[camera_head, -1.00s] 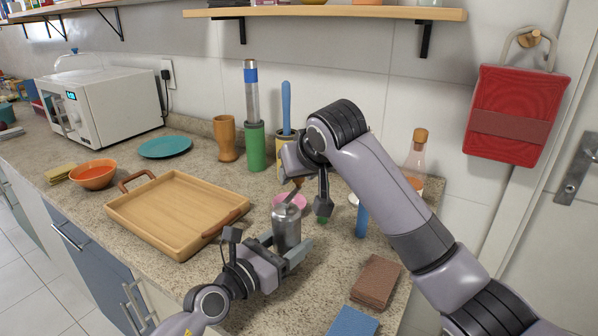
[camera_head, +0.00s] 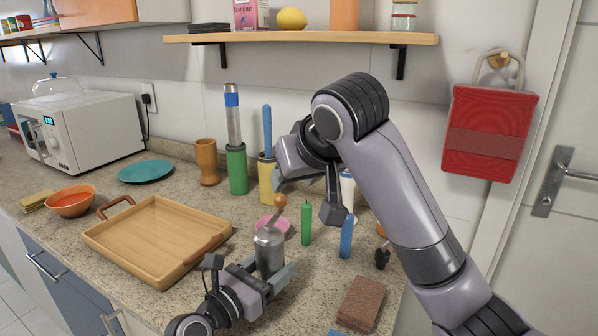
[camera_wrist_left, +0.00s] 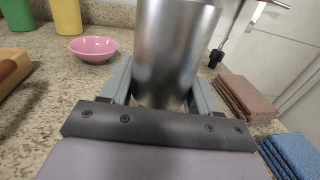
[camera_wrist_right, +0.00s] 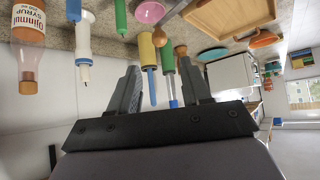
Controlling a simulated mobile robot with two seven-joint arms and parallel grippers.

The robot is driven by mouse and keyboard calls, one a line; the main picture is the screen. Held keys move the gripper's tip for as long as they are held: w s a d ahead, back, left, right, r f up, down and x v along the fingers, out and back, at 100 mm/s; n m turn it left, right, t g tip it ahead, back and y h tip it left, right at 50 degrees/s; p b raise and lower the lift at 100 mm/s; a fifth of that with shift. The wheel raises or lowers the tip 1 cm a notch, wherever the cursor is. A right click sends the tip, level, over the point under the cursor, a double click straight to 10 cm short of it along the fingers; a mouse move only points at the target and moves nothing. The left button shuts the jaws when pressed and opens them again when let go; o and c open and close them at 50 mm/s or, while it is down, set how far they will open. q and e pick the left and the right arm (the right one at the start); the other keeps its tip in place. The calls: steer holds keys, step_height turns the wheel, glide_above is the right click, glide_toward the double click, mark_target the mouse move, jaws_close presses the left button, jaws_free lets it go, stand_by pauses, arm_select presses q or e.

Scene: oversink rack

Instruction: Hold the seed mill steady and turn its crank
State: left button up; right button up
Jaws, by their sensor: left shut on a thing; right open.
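The seed mill (camera_head: 269,254) is a grey metal cylinder standing upright on the counter, with a crank on top ending in a wooden knob (camera_head: 281,201). My left gripper (camera_head: 273,272) is shut around the mill's lower body. In the left wrist view the mill (camera_wrist_left: 175,50) stands between my left gripper's two fingers (camera_wrist_left: 162,88), its top out of frame. My right gripper (camera_head: 284,184) is open above the knob, apart from it and partly hidden by its own wrist. In the right wrist view its fingers (camera_wrist_right: 160,85) are spread with nothing held.
A pink bowl (camera_head: 285,226) sits just behind the mill. A green candle (camera_head: 306,222) and a blue one (camera_head: 346,238) stand to its right. A wooden tray (camera_head: 150,262) lies left, a brown pad (camera_head: 360,303) front right. The shelf (camera_head: 300,39) hangs above.

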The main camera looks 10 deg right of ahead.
steer(key=shift+v, duration=0.9)
steer(key=m+t+y, duration=0.3)
steer(key=m+t, duration=0.6)
steer(key=m, duration=2.7)
glide_toward(283, 199)
steer(key=x, duration=1.1)
steer(key=shift+w, duration=0.1)
steer(key=shift+c, duration=0.3)
